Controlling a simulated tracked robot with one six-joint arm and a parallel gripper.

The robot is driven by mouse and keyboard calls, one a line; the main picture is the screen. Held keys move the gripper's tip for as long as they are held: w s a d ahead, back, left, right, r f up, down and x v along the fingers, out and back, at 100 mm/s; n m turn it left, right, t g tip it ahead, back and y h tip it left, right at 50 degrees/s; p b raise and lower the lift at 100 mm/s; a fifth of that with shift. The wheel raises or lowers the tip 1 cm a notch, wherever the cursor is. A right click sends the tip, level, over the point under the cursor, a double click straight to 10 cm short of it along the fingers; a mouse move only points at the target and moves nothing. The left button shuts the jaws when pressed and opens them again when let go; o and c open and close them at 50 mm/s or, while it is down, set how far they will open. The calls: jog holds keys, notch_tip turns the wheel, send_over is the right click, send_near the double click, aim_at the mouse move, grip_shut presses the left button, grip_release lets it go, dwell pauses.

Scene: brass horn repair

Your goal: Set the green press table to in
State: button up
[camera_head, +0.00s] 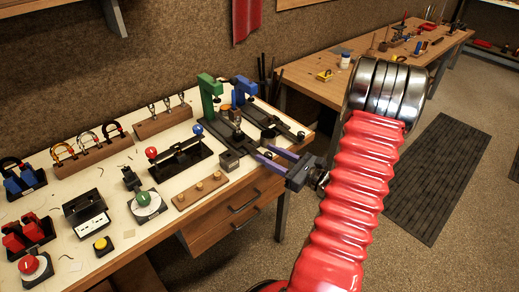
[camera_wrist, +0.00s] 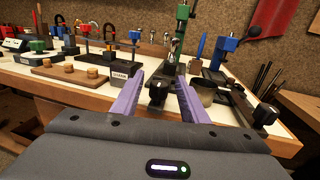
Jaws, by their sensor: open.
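The green press (camera_head: 207,92) stands at the right part of the white-topped bench, with its dark table slide running toward the front edge. In the wrist view, its green column (camera_wrist: 183,22) rises behind my fingers. A black knob (camera_wrist: 157,95) at the slide's front end sits between my two fingers, with space visible on both sides. My gripper (camera_head: 264,151), with purple fingers, is open at the bench's front edge; it also shows in the wrist view (camera_wrist: 158,80). I cannot tell how far in the press table sits.
A blue press (camera_head: 244,88) stands just right of the green one, its own black knob (camera_wrist: 265,115) near the edge. A dark metal cup (camera_wrist: 203,92) is close to my right finger. A wooden block with brass pegs (camera_head: 201,189) and a lever unit (camera_head: 178,158) lie left.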

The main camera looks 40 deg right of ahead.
aim_at(251, 145)
jog(key=shift+x, duration=2.35)
jog(key=shift+c, duration=0.6)
grip_shut()
